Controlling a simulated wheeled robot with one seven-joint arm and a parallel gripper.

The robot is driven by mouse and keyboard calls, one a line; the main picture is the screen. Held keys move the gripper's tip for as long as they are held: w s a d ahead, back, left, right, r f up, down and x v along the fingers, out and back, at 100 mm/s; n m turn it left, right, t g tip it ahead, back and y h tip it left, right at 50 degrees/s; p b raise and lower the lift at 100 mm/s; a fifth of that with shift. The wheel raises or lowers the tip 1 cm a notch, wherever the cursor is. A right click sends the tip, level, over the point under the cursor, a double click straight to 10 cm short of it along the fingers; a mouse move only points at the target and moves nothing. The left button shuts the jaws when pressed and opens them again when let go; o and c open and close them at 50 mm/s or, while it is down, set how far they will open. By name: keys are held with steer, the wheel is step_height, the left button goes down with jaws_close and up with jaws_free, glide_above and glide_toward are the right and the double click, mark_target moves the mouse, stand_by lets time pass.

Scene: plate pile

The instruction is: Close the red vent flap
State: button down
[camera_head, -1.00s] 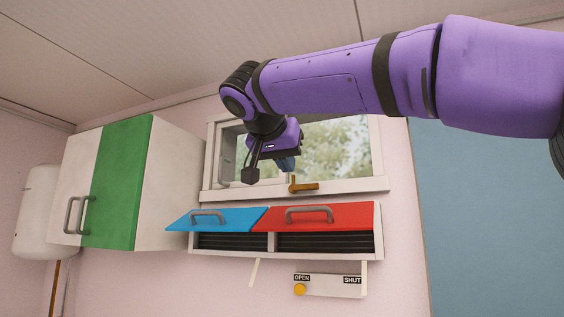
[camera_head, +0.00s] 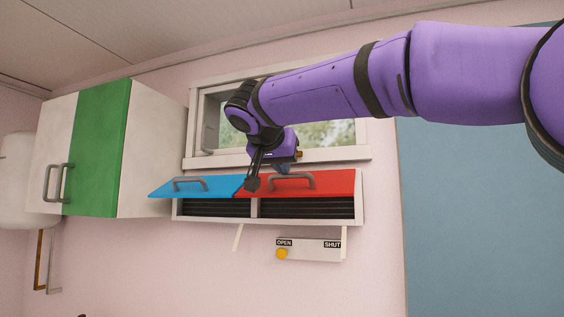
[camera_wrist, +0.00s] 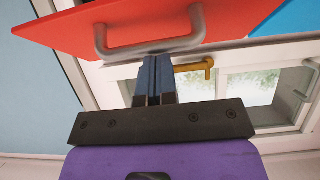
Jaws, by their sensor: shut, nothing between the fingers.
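The red vent flap (camera_head: 328,183) forms the right half of a vent on the wall below the window. It is tilted outward, and dark slats (camera_head: 305,207) show beneath it. The flap (camera_wrist: 60,28) fills the upper left of the wrist view, with its grey bar handle (camera_wrist: 152,49) running across it. My gripper (camera_head: 284,169) is at the handle's upper left in the head view, partly hidden by the wrist. In the wrist view its shut fingers (camera_wrist: 153,64) point at the handle bar and hold nothing. I cannot tell whether they touch it.
A blue flap (camera_head: 205,186), also tilted out, adjoins on the left. A brown window latch (camera_wrist: 195,67) is close to the fingers. Below the vent is an OPEN/SHUT plate (camera_head: 312,250) with a yellow knob (camera_head: 282,254) under OPEN. A green-and-white cabinet (camera_head: 97,150) hangs left.

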steer(key=shift+f, duration=0.1)
steer(key=w+d+f+t+h, duration=0.1)
steer(key=w+f+t, duration=0.2)
steer(key=f+t, duration=0.1)
steer(key=w+d+f+t+h, duration=0.1)
steer(key=w+f+t+h, duration=0.1)
steer(key=f, duration=0.5)
steer(key=shift+w+f+t, duration=0.3)
steer(key=shift+w+t, duration=0.15)
steer(key=shift+t, duration=0.75)
steer(key=shift+d, duration=0.1)
